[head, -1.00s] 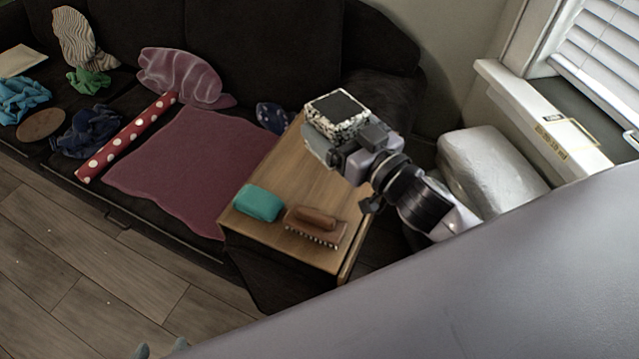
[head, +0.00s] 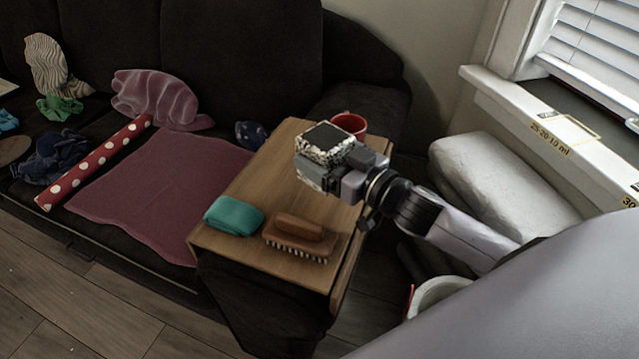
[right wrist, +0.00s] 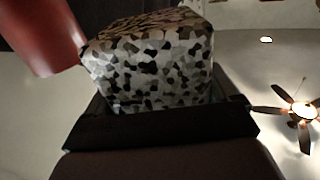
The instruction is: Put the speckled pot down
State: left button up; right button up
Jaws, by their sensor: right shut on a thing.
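The speckled pot (head: 333,152), black and white with a dark square top, shows over the wooden side table (head: 257,183) in the head view. My right gripper (head: 318,173) is shut on it; the gripper hides part of its near side. I cannot tell whether its base touches the table. In the right wrist view the pot (right wrist: 155,65) sits between the dark fingers (right wrist: 160,125). My left gripper is not in view.
A red mug (head: 350,123) stands just behind the pot, partly hidden. A teal cloth (head: 233,215) and a brown brush (head: 299,238) lie at the table's front. Bare wood shows left of the pot. The dark sofa (head: 240,60) adjoins the table; a window sill is at right.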

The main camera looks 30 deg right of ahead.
jog(key=shift+f, duration=0.7)
notch_tip(320, 180, down, 3)
jog(key=shift+r+b, duration=0.1)
jog(key=shift+b, duration=0.75)
jog(key=shift+f+b, duration=0.3)
jog(key=shift+f, duration=0.5)
jog(key=shift+r, duration=0.1)
jog(key=shift+f, duration=0.2)
jog(key=o, duration=1.1)
jog(key=shift+c, duration=0.2)
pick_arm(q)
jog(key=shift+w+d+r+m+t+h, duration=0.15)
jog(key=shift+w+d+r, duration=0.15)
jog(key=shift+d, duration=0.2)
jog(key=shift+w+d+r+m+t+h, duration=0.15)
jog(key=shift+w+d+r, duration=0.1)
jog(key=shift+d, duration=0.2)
pick_arm(e)
jog(key=shift+r, duration=0.1)
